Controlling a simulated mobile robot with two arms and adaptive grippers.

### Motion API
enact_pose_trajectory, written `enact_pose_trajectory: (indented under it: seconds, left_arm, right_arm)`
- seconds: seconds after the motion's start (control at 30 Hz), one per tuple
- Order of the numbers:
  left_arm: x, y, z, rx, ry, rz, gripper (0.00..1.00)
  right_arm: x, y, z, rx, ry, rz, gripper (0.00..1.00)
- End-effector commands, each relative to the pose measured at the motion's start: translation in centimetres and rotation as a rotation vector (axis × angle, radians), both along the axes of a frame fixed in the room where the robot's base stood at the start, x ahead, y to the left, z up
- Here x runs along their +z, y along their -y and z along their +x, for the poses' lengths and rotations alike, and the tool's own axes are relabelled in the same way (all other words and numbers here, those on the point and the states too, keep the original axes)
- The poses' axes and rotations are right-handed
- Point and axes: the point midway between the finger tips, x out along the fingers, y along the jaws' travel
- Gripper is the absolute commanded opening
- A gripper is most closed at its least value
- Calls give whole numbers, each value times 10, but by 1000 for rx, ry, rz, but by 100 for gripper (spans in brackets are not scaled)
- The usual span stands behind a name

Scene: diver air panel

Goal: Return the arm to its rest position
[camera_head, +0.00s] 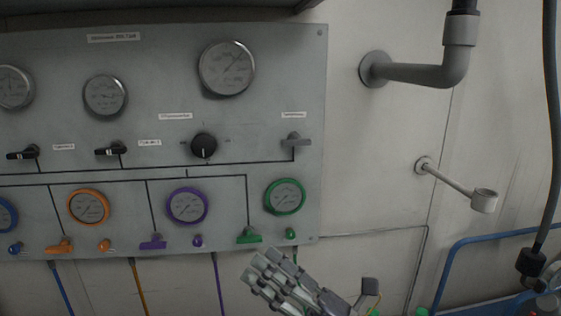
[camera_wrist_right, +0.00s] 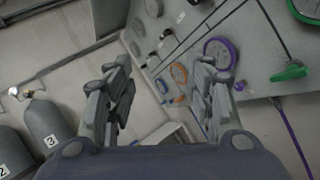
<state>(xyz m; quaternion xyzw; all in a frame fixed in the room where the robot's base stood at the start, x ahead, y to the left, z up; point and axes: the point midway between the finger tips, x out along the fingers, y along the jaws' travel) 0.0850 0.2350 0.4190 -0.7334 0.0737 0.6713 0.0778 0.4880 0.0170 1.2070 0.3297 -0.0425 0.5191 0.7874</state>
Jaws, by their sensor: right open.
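My right gripper (camera_head: 262,272) is in front of the lower right part of the grey air panel (camera_head: 250,120), just below the green lever (camera_head: 249,237). In the right wrist view the gripper (camera_wrist_right: 165,95) has its two fingers well apart with nothing between them. The green lever also shows at the right of that view (camera_wrist_right: 290,73). I cannot tell from the pictures whether the fingers touch the panel. My left gripper is not in either view.
The panel carries a green-ringed gauge (camera_head: 285,196), a purple-ringed gauge (camera_head: 187,206), an orange-ringed gauge (camera_head: 88,207) and a black knob (camera_head: 204,146). A grey pipe (camera_head: 420,74) and a cup holder (camera_head: 484,201) stick out from the wall. Numbered cylinders (camera_wrist_right: 47,125) stand at left in the wrist view.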

Motion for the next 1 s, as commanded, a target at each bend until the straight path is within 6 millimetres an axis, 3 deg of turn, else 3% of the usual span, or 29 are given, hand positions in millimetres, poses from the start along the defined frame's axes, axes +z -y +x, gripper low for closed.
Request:
enact_pose_trajectory:
  seconds: [0.13, 0.23, 0.37, 0.47, 0.57, 0.7, 0.83, 1.0]
  left_arm:
    - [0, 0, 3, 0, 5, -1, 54]
    - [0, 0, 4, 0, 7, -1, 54]
    - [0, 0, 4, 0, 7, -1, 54]
    - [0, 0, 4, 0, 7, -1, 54]
    - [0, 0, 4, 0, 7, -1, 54]
    - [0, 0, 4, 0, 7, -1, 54]
    - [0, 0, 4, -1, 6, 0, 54]
    - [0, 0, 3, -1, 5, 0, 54]
  right_arm:
    - [-10, 55, 31, -148, -366, 349, 49]
    - [-38, 97, 47, -249, -610, 577, 49]
    - [-97, 147, 50, -395, -924, 864, 49]
    - [-152, 180, 35, -519, -1159, 1078, 49]
    - [-211, 204, 5, -658, -1385, 1285, 49]
    - [-282, 222, -57, -871, -1655, 1535, 49]
    - [-324, 227, -116, -1055, -1835, 1703, 49]
    - [-355, 224, -188, -1282, -2006, 1856, 49]
